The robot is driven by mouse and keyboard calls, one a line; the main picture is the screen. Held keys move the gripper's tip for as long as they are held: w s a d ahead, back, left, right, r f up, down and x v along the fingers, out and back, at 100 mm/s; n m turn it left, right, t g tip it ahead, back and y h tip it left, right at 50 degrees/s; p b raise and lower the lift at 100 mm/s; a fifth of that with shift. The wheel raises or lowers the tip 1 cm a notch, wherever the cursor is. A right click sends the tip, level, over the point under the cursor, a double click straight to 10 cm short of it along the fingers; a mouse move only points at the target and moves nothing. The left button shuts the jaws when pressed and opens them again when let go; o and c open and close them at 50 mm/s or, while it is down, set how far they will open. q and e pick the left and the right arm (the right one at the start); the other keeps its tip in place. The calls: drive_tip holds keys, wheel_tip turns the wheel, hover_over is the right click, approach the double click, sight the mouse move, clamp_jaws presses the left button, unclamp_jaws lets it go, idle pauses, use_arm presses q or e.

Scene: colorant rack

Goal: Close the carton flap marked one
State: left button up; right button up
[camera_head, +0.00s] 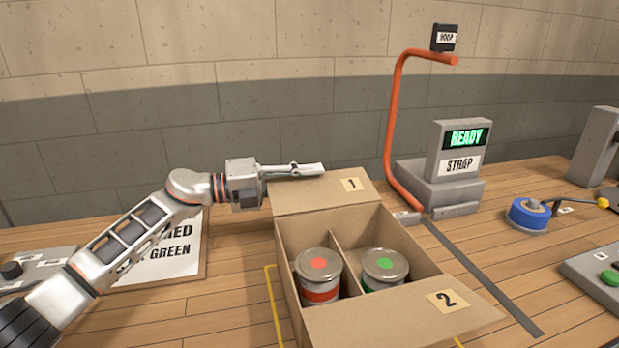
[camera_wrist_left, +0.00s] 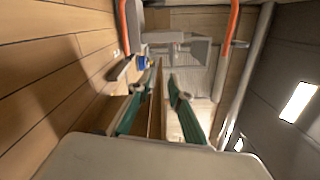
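An open cardboard carton (camera_head: 286,262) stands on the bench with a red-dotted can (camera_head: 319,277) and a green-dotted can (camera_head: 384,271) in separate compartments. Flap one (camera_head: 318,200), labelled 1, stands out raised at the carton's far side. Flap two (camera_head: 405,322), labelled 2, is folded outward at the near side. My left gripper (camera_head: 322,169) lies level along flap one's upper edge. In the left wrist view, its green-sided fingers (camera_wrist_left: 157,100) are apart, with a brown strip showing between them. I cannot tell whether they touch the flap. My right gripper is not in view.
A strapping machine (camera_head: 459,165) with a READY display and an orange arch (camera_head: 392,120) stands behind and right of the carton. A blue tape roll (camera_head: 529,214) and a green-button box (camera_head: 600,272) are at right. A sign board (camera_head: 180,255) lies behind my left arm.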

sight(311, 180)
use_arm(q)
clamp_jaws()
drive_tip(key=shift+r, duration=0.1)
drive_tip(key=shift+s+d+r+m, duration=0.1)
drive_tip(key=shift+s+r+m, duration=0.2)
drive_tip(key=shift+r+m, duration=0.45)
drive_tip(key=shift+s+d+r+m, duration=0.1)
drive_tip(key=shift+s+r+m, duration=0.15)
drive_tip(key=shift+r+m, duration=0.5)
drive_tip(key=shift+s+d+r+m, duration=0.1)
drive_tip(key=shift+s+r+m, duration=0.4)
drive_tip(key=shift+m, duration=0.55)
drive_tip(key=shift+s+d+r+m, duration=0.1)
drive_tip(key=shift+s+r+m, duration=0.3)
drive_tip(key=shift+m, duration=0.65)
unclamp_jaws()
